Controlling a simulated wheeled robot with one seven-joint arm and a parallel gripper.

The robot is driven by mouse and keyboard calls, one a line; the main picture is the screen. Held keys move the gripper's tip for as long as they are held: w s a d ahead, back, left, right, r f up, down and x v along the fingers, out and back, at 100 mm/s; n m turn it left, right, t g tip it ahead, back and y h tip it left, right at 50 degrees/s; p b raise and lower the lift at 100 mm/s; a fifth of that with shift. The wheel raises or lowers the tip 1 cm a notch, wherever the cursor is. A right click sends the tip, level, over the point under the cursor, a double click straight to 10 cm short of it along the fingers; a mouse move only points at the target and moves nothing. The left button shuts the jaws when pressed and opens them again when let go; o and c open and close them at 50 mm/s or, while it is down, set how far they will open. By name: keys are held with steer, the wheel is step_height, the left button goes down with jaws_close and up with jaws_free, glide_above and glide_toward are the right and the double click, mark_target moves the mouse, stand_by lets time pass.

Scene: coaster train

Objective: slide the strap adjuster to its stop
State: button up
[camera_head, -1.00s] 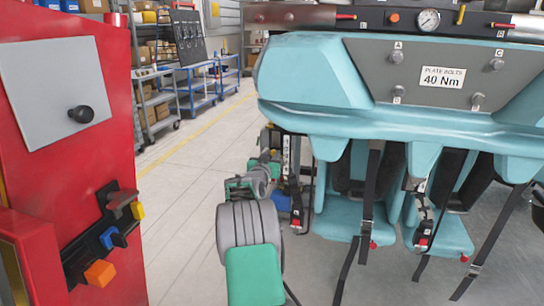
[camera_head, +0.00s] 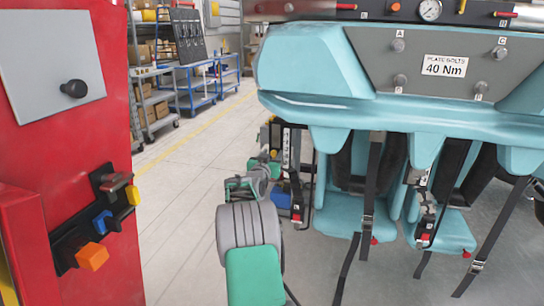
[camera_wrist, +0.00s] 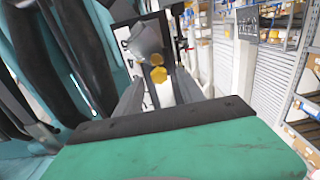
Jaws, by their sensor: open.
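Black straps hang from the turquoise train seats in the head view. I cannot tell which one the task means. My gripper (camera_wrist: 158,92) is open in the wrist view, with its grey fingers apart and its green body filling the bottom. Nothing is clearly between the fingers. In the head view my green and grey arm is left of the seats, apart from both straps. Dark straps or padding (camera_wrist: 70,50) show at the left in the wrist view.
A red cabinet (camera_head: 60,180) with a grey panel and coloured handles stands close at the left. The turquoise train (camera_head: 310,80) spans the right, with a gauge (camera_head: 430,10) above. Shelves and blue carts (camera_head: 195,90) stand behind. Floor (camera_head: 185,190) between is clear.

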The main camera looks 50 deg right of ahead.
steer(key=v, duration=0.7)
steer(key=shift+s+a, duration=0.2)
steer(key=shift+a, duration=0.2)
